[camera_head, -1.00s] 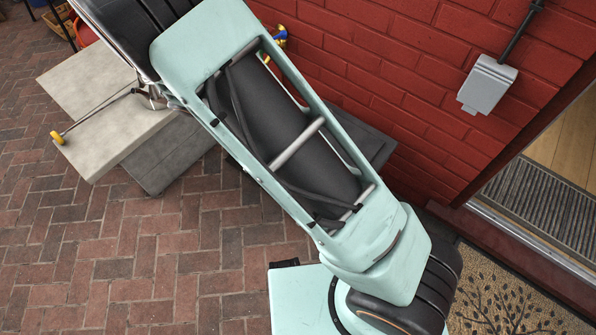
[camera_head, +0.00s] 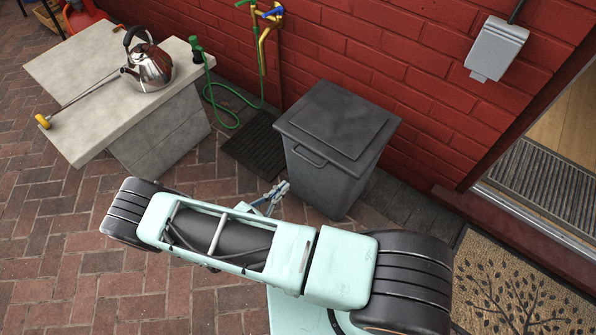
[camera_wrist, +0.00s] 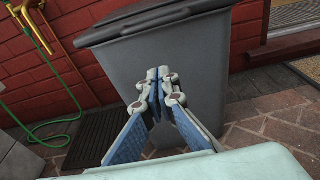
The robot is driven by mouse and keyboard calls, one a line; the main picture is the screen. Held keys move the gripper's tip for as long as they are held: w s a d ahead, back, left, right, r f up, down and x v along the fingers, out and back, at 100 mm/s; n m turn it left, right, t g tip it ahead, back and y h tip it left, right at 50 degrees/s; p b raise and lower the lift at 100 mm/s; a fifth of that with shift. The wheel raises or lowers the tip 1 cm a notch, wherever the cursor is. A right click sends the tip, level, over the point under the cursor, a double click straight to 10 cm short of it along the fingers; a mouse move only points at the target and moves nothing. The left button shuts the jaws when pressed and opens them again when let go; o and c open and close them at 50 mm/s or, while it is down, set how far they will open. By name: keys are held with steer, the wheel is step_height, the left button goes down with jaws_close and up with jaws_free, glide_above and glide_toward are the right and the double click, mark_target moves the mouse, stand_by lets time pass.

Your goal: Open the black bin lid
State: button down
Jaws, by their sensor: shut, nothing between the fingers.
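The black bin (camera_head: 322,175) stands upright on the paving against the red brick wall. Its lid (camera_head: 337,115) lies flat and closed on top. A handle (camera_head: 309,155) shows on its front face, below the lid's edge. My gripper (camera_head: 273,195) is low in front of the bin's left front side, with my arm stretched across the foreground. In the wrist view my gripper (camera_wrist: 158,75) is shut and empty, its fingertips together in front of the bin's body (camera_wrist: 190,70), below the lid rim (camera_wrist: 150,22). I cannot tell whether it touches the bin.
A stone bench (camera_head: 150,110) with a steel kettle (camera_head: 150,68) stands at the left. A green hose (camera_head: 222,125) hangs from a brass tap (camera_head: 268,30). A dark drain grate (camera_head: 258,143) lies left of the bin. A doorway with a patterned mat (camera_head: 515,290) is at the right.

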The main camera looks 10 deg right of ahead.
steer(key=b+x, duration=0.2)
steer(key=x, duration=0.8)
steer(key=shift+s+a+r, duration=0.15)
steer(key=shift+r, duration=0.85)
steer(key=shift+s+a+r, duration=0.15)
steer(key=shift+r, duration=0.8)
steer(key=shift+r, duration=0.1)
